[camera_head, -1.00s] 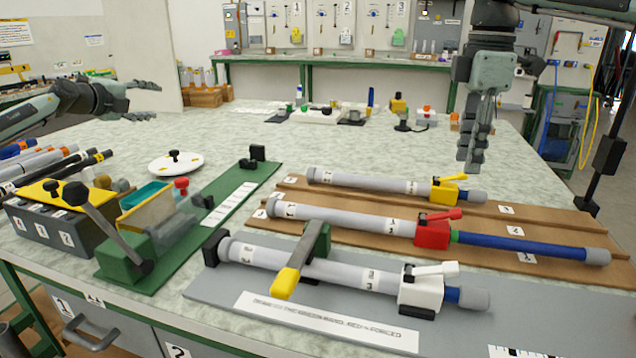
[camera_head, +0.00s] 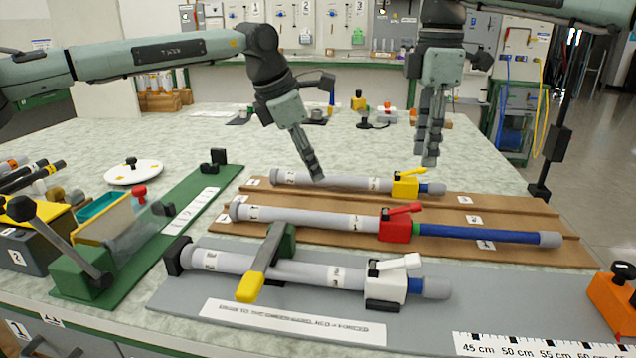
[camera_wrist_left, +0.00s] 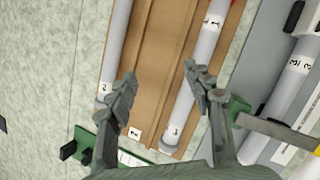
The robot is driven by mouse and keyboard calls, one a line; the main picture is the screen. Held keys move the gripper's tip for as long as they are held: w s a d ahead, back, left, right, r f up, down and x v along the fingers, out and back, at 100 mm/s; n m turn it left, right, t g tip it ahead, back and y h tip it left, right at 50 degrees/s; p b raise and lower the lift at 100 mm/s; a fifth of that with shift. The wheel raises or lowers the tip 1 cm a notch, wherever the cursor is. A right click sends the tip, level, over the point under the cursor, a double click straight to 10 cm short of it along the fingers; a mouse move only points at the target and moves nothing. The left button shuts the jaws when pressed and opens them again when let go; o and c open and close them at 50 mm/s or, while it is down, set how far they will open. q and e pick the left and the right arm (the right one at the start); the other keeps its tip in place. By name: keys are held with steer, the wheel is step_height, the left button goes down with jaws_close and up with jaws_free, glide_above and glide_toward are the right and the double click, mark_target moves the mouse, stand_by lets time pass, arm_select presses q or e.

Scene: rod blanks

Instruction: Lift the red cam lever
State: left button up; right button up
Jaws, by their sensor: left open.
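The red cam lever (camera_head: 406,208) sits on the red clamp block (camera_head: 395,226) around the middle rod (camera_head: 310,218), where the grey tube meets a blue section. It looks slightly raised toward its right end. My left gripper (camera_head: 318,178) is open and empty above the far rod, to the left of and behind the red lever. In the left wrist view its spread fingers (camera_wrist_left: 158,85) hang over the brown board with two grey tubes; the red lever is not in that view. My right gripper (camera_head: 431,160) hangs fingers down behind the yellow clamp; its opening is unclear.
A yellow clamp (camera_head: 405,184) is on the far rod and a white clamp (camera_head: 386,283) on the near rod. A green fixture (camera_head: 85,275) stands left. An orange block (camera_head: 614,300) lies right.

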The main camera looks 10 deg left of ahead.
mark_target(320, 214)
arm_select(q)
steer(key=s+d+f+m+g+y, duration=0.1)
steer(key=s+d+f+m+y, duration=0.2)
steer(key=s+m, duration=0.25)
steer(key=x, duration=0.7)
steer(key=shift+a, duration=0.15)
steer(key=shift+c, duration=0.6)
